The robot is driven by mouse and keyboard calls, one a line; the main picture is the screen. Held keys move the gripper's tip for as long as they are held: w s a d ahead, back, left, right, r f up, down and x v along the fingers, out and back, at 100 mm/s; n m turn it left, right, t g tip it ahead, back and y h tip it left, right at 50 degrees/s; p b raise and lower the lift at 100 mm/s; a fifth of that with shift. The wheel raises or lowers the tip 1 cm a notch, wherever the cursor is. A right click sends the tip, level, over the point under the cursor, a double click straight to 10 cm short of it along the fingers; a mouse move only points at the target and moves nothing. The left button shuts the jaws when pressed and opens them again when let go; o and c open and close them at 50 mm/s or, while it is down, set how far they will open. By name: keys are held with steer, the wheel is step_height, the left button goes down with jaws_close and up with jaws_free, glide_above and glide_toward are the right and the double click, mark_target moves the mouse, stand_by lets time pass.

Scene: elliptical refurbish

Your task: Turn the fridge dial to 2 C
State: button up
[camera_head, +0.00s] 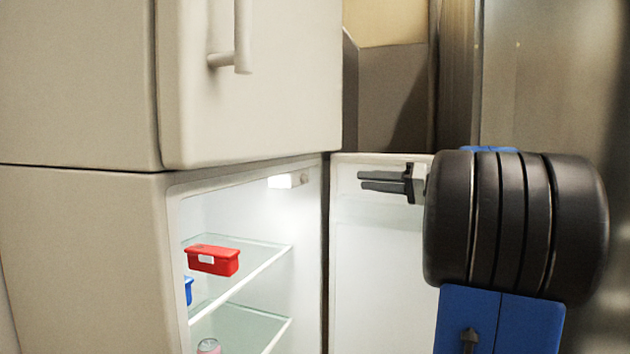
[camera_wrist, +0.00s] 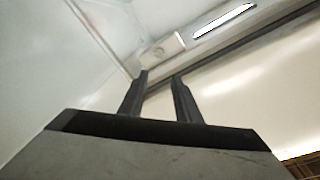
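The fridge (camera_head: 90,255) stands with its lower compartment open and lit. The dial (camera_head: 304,178) is a small round knob on the right end of the pale light housing (camera_head: 285,181) under the compartment's ceiling. In the wrist view the dial (camera_wrist: 179,37) sits on the housing, just beyond the fingertips; its marks are too small to read. My gripper (camera_head: 360,182) is in front of the open door, to the right of the dial and apart from it. In the wrist view my gripper (camera_wrist: 162,75) has its two dark fingers apart with nothing between them.
The open fridge door (camera_head: 375,270) stands behind my gripper. Inside, a red container (camera_head: 213,260) sits on the upper glass shelf (camera_head: 262,244), with a blue container (camera_head: 188,291) partly hidden at left. A can (camera_head: 208,346) is lower down. The upper door (camera_head: 250,100) is shut.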

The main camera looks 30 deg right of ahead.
mark_target(307, 179)
steer(key=x, duration=1.7)
steer(key=shift+a+f, duration=0.1)
steer(key=shift+f, duration=0.3)
jaws_close()
